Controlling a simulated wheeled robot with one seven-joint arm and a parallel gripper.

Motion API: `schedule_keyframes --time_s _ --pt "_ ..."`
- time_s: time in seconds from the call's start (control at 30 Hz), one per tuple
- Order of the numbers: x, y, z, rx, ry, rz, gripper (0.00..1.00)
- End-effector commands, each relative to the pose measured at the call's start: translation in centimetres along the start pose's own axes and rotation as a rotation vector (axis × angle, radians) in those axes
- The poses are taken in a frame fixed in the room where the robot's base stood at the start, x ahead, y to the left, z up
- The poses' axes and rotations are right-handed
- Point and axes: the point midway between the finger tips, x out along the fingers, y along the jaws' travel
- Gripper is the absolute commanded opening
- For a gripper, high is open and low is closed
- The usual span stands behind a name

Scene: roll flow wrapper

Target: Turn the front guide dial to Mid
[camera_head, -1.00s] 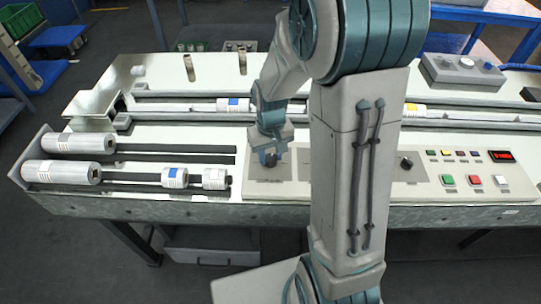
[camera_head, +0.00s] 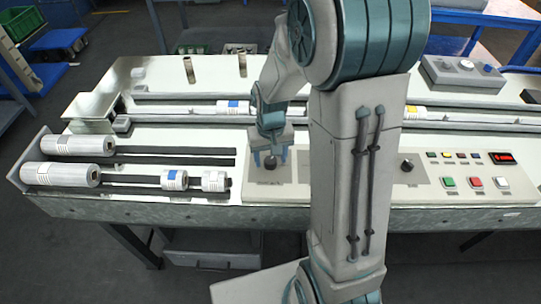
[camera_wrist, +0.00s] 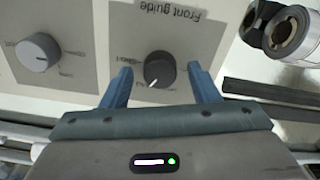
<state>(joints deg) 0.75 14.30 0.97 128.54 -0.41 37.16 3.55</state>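The front guide dial (camera_wrist: 159,69) is a round black knob on a grey panel under the upside-down label "Front guide" in the wrist view. Its white pointer mark points down and to the left there, toward small lettering too blurred to read. My gripper (camera_wrist: 160,67) is open, with one blue finger on each side of the dial and a visible gap on both sides. In the head view the dial (camera_head: 270,164) shows between and just below the fingertips of my gripper (camera_head: 270,155). The gripper holds nothing.
A second, grey dial (camera_wrist: 38,52) sits left in the wrist view. A roller end (camera_wrist: 289,35) is at upper right. In the head view, a black knob (camera_head: 407,166) and coloured buttons (camera_head: 475,183) lie right on the panel, and white rollers (camera_head: 75,174) lie left.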

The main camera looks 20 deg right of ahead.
Motion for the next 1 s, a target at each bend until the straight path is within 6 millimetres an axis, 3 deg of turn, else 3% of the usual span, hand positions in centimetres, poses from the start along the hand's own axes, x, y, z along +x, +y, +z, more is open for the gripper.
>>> schedule_keyframes --time_s 0.23,0.37,0.8,1.0 --pt "-0.1 0.0 0.0 -0.001 0.001 0.000 0.55" --pt "-1.3 0.0 -0.1 -0.001 0.004 0.000 0.55" --pt "-10.7 0.0 -0.1 0.000 0.005 0.000 0.55" --pt "-13.2 0.0 -0.1 0.000 0.003 0.000 0.55"
